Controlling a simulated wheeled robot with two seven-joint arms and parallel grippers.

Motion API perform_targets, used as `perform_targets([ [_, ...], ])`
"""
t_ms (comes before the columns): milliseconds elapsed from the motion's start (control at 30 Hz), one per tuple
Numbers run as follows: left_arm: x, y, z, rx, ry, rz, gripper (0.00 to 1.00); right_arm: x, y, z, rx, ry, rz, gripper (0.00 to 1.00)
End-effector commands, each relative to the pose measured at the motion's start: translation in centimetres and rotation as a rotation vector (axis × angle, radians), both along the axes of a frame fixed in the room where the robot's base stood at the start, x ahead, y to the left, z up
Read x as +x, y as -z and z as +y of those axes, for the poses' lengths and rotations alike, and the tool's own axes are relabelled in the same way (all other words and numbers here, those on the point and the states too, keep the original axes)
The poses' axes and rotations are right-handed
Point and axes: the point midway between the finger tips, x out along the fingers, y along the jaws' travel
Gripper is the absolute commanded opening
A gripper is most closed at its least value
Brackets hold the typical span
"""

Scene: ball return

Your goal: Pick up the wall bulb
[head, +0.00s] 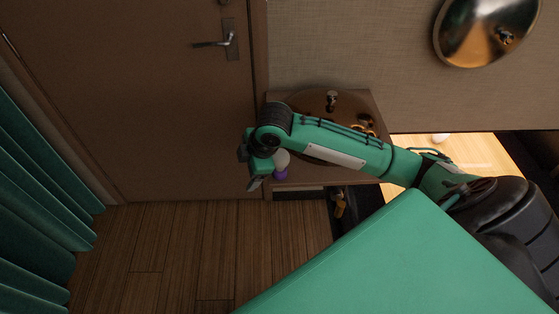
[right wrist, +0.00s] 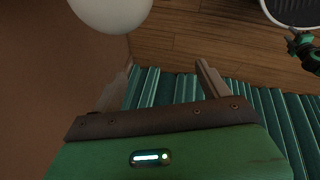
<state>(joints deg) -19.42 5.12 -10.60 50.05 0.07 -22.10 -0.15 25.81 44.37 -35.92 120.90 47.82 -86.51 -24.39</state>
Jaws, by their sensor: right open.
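The bulb, a pale round globe (head: 282,158) with a purple base (head: 281,174), shows just right of my right gripper (head: 250,170) in the head view, partly hidden by my wrist. In the right wrist view a large pale round surface (right wrist: 112,8), likely the same globe, is cut off by the top edge. My right gripper (right wrist: 162,85) is open there, with nothing between its two fingers. The globe lies beyond the fingertips, up and to the left, and looks apart from them. My left gripper does not show for certain.
A brown door with a handle (head: 229,42) stands behind. A shiny copper round piece (head: 352,108) sits on a wooden ledge behind my right forearm. A metal dome (head: 487,30) is on the wall at upper right. Green curtains (head: 35,190) hang left; the wooden floor (head: 170,250) is clear.

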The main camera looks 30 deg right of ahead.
Motion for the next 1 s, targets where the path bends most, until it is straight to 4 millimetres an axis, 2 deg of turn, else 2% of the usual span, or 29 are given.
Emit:
perform_targets([
  [33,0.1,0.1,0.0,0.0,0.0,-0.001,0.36,0.2,-1.8,-1.1,-0.041,-0.043,-0.007,0.78],
  [100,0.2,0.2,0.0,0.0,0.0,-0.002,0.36,0.0,-3.7,-2.4,-0.091,-0.102,0.0,0.78],
  [300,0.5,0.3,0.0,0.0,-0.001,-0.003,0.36,-1.6,-8.6,-6.1,-0.216,-0.228,0.042,0.78],
  [400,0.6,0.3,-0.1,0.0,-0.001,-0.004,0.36,-2.5,-10.3,-7.5,-0.257,-0.266,0.064,0.78],
  [533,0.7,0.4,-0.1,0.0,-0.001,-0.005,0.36,-3.4,-11.6,-8.7,-0.286,-0.295,0.087,0.78],
  [667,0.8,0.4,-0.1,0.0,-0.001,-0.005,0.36,-3.7,-11.5,-9.1,-0.295,-0.305,0.099,0.78],
  [1000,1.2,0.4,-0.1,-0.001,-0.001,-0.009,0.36,-2.6,-5.4,-9.1,-0.296,-0.307,0.102,0.78],
])
